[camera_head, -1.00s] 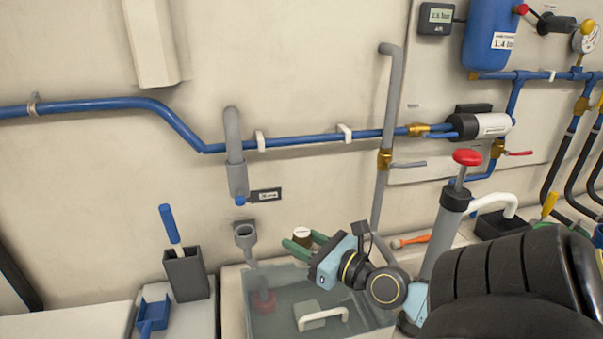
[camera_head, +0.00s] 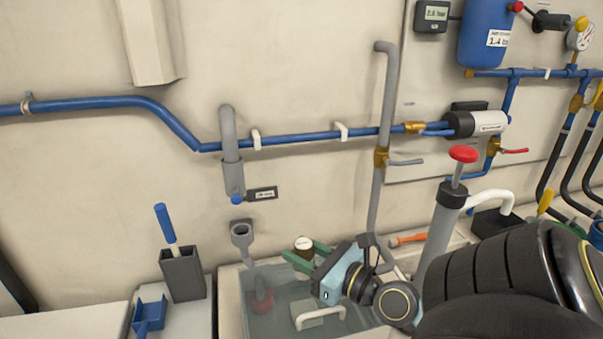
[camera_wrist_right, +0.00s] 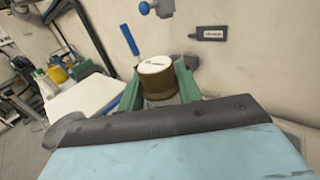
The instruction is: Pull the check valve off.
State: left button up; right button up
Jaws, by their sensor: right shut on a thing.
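My right gripper (camera_head: 306,252) is shut on a short brass cylinder with a white, marked top (camera_head: 303,242), which looks like the check valve. In the right wrist view, the cylinder (camera_wrist_right: 157,78) stands upright between the green fingers. It is held in the air above the bilge well, apart from the pipework. A small dark label (camera_head: 261,194) sits beside the tip. My left gripper is not in view.
A hand pump with a red knob (camera_head: 463,154) stands to the right. A grey holder (camera_head: 183,275) with a blue-handled tool stands to the left.

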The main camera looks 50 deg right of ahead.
jog(key=shift+s+a+b, duration=0.45)
jog(key=shift+s+a, duration=0.4)
jog(key=shift+s, duration=0.15)
jog(key=shift+s+a+b, duration=0.4)
jog(key=shift+s+a, duration=0.4)
jog(key=shift+s, duration=0.2)
